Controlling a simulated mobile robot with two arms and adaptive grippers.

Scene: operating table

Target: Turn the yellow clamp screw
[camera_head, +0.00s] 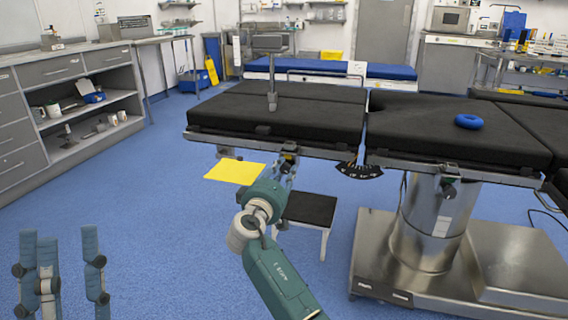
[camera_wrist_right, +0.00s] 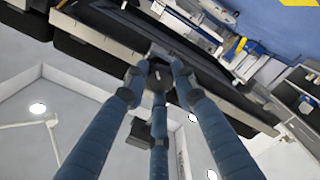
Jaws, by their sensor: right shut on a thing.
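A small dark clamp (camera_head: 289,149) sits on the side rail of the black operating table (camera_head: 290,115), at its near edge. My right gripper (camera_head: 286,168) is right below it, reaching up from the bottom of the head view. In the right wrist view, the three blue fingers of my right gripper (camera_wrist_right: 160,76) close around the clamp's screw, of which only a small dark part shows between the fingertips. Its yellow colour cannot be made out. My left gripper (camera_head: 66,245) is at the lower left, its fingers pointing up, spread apart and empty, far from the table.
A black-topped stool (camera_head: 308,209) stands just right of my right gripper. A yellow sheet (camera_head: 235,171) lies left of it. The table's metal column (camera_head: 432,225) and base are to the right. A blue ring (camera_head: 467,121) lies on the table. Blue floor at the left is clear.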

